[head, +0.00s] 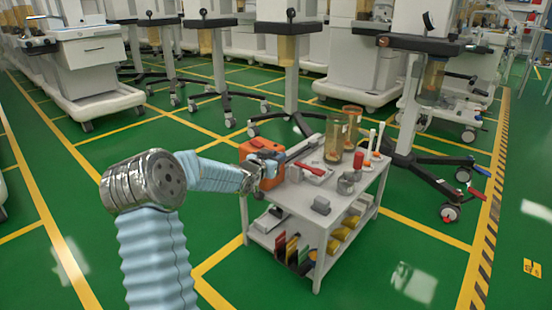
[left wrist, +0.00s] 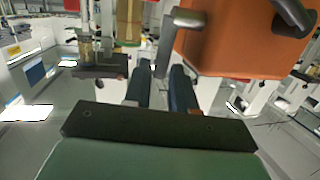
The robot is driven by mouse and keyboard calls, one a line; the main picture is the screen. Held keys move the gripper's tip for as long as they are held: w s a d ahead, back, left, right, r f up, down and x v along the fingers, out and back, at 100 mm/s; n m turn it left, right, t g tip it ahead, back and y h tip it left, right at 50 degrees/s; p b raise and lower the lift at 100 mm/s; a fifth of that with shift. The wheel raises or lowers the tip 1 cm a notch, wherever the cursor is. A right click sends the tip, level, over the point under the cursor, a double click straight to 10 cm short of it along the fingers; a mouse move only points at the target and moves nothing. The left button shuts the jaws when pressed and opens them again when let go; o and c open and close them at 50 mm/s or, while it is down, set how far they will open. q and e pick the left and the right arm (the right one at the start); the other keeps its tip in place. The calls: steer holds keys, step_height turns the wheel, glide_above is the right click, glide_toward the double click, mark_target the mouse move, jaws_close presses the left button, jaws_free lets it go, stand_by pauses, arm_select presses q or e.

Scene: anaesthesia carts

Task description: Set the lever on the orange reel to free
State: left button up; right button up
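The orange reel (head: 262,148) stands on the left end of a small white cart. In the left wrist view its orange housing (left wrist: 240,45) fills the upper right. A grey lever-like part (left wrist: 180,28) hangs at its left side. Another grey bar (left wrist: 295,14) crosses its top right. My left gripper (head: 262,168) is at the reel's front face in the head view. In the wrist view its two dark fingers (left wrist: 160,75) are apart, and the lower end of the left grey part appears between their tips. Contact cannot be told. My right gripper is not in view.
The white cart (head: 315,205) also holds two amber cylinders (head: 335,138), a red-and-white item (head: 312,170), a red can (head: 358,160) and grey parts (head: 347,183). Colored items sit on its lower shelf. Wheeled stands surround it. Green floor is open in front.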

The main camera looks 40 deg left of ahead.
arm_select(q)
steer(key=p+v, duration=0.1)
steer(key=v, duration=1.3)
steer(key=shift+p, duration=0.4)
steer(key=shift+w+f, duration=0.1)
